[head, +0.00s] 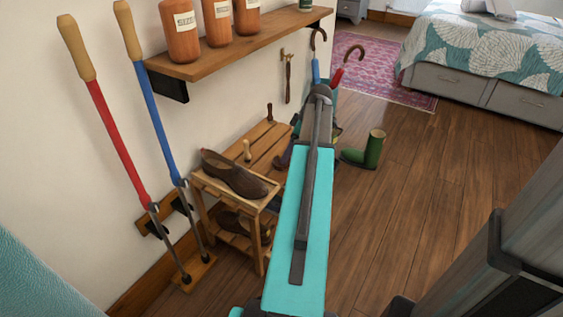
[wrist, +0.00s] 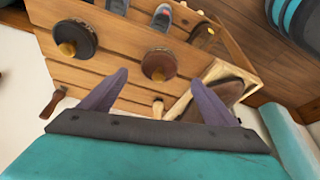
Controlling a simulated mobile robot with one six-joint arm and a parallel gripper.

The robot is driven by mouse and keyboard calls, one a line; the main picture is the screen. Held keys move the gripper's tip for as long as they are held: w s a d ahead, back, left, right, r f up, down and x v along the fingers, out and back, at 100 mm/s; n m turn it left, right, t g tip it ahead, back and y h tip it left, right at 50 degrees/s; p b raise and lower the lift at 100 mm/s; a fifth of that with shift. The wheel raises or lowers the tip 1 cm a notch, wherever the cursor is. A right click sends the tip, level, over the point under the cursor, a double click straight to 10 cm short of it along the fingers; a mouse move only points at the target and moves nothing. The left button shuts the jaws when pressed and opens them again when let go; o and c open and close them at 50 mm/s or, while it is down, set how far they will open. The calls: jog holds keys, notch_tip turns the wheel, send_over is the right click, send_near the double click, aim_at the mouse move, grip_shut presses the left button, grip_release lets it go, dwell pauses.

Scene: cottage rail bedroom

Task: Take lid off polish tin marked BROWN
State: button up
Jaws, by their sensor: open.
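Two round tins with wooden knobs stand on a slatted wooden bench in the wrist view. One has a dark, nearly black top (wrist: 75,38) and is at the upper left; the other has a reddish-brown top (wrist: 160,64) and is near the middle. I can read no marking on either. My gripper (wrist: 159,77) is open and empty, its two purple fingers spread to either side below the brown-topped tin, apart from it in the picture. In the head view my arm hides the gripper and the tins.
The bench (head: 258,148) also holds a brown shoe (head: 233,175) on a raised box, wooden-handled brushes (wrist: 158,106), and footwear. Umbrellas (head: 345,66) stand behind. A shelf (head: 235,45) with jars overhangs the wall side. Long-handled tools (head: 118,143) lean left. The right floor is clear beyond a green boot (head: 374,150).

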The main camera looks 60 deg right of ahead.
jog(key=shift+w+b+x, duration=0.1)
jog(key=shift+b+x, duration=0.5)
jog(key=shift+x, duration=0.7)
jog(key=shift+w+b+x, duration=0.15)
jog(key=shift+b+x, duration=0.4)
jog(key=shift+x, duration=0.7)
jog(key=c, duration=1.1)
jog(key=shift+r, duration=0.15)
